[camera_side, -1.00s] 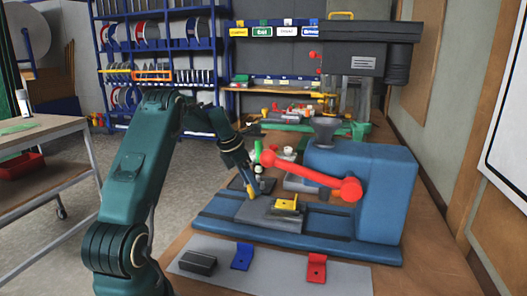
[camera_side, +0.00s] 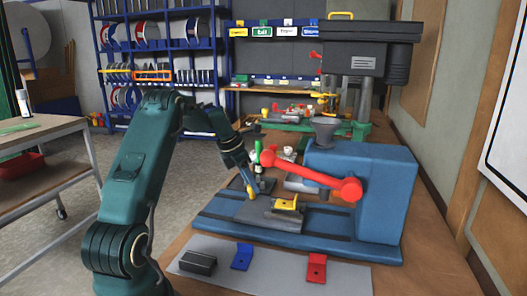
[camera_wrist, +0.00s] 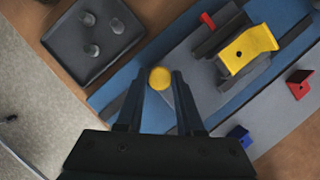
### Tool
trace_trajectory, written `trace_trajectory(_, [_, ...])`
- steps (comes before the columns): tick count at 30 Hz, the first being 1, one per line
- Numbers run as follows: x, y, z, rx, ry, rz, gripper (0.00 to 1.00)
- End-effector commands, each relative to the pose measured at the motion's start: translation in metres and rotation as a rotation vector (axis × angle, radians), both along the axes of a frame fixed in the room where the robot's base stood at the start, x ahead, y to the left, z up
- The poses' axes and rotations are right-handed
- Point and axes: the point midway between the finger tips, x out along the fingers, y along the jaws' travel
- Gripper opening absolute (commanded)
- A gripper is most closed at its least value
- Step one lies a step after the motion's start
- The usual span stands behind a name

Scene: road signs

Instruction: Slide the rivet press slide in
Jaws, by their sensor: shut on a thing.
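The grey rivet press slide (camera_side: 262,217) lies flat on the blue base of the rivet press (camera_side: 370,195), in front of and left of its blue body. A yellow bracket (camera_side: 285,203) sits on the slide and also shows at the upper right of the wrist view (camera_wrist: 248,48). My gripper (camera_wrist: 160,90) is shut on the slide's yellow-topped knob (camera_wrist: 160,78), which stands between its two dark fingers. In the side view my gripper (camera_side: 250,187) is low at the slide's left end. The finger contact is partly hidden there.
The press's red lever (camera_side: 310,175) slopes just right of my gripper. A dark tray with grey pegs (camera_wrist: 92,40) is nearby. A grey mat (camera_side: 215,277) in front carries a dark block (camera_side: 198,263), a blue bracket (camera_side: 242,257) and a red bracket (camera_side: 317,268).

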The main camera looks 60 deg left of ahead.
Motion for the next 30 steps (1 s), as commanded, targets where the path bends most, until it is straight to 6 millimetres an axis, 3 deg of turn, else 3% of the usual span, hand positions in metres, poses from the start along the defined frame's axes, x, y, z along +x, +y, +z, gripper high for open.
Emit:
trace_trajectory(19, [0.002,-0.002,0.001,-0.001,0.0,-0.003,0.0])
trace_trajectory(30, [0.057,-0.056,0.0,0.001,-0.001,-0.009,0.0])
